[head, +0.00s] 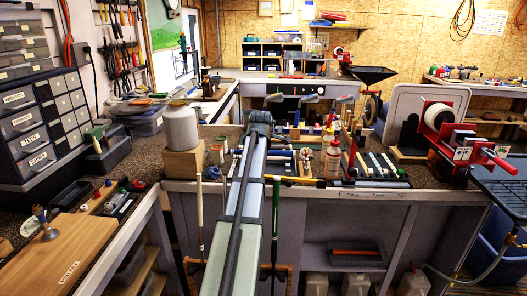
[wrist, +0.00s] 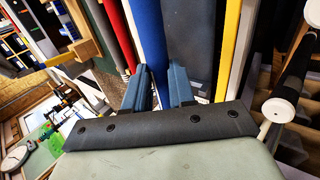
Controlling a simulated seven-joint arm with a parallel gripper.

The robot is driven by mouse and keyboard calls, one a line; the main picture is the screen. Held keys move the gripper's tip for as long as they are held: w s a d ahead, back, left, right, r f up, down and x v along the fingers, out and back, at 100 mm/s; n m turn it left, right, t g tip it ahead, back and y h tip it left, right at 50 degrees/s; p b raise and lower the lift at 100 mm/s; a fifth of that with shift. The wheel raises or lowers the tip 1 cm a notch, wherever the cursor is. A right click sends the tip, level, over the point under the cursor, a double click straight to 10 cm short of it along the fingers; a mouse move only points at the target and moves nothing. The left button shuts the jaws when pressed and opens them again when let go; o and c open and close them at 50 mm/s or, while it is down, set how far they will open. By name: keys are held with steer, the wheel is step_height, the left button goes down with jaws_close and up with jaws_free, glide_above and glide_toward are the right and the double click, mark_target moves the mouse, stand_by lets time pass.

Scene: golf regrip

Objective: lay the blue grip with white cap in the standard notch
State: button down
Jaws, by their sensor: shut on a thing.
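In the wrist view my gripper (wrist: 160,82) is shut on a blue grip (wrist: 151,35), which runs up out of the picture between the fingers. Its white cap is not visible there. A dark grey bar (wrist: 190,40) lies close to the right finger. In the head view my arm hides the gripper; a blue piece (head: 280,154) shows just right of the arm on the bench. Small labels (head: 352,196) sit along the bench's front edge, too small to read, so I cannot tell which notch is the standard one.
In the wrist view a red bar (wrist: 113,30) and a yellow bar (wrist: 228,45) flank the grip, and a black grip with a white cap (wrist: 279,109) is at right. The head view shows a bottle (head: 333,158), a white jar (head: 180,127) and a red vise (head: 470,150) on the bench.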

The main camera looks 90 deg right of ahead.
steer(key=shift+f, duration=4.1)
steer(key=c, duration=1)
jaws_free()
steer(key=shift+o, duration=0.7)
steer(key=shift+a, duration=0.15)
steer(key=shift+f, duration=0.1)
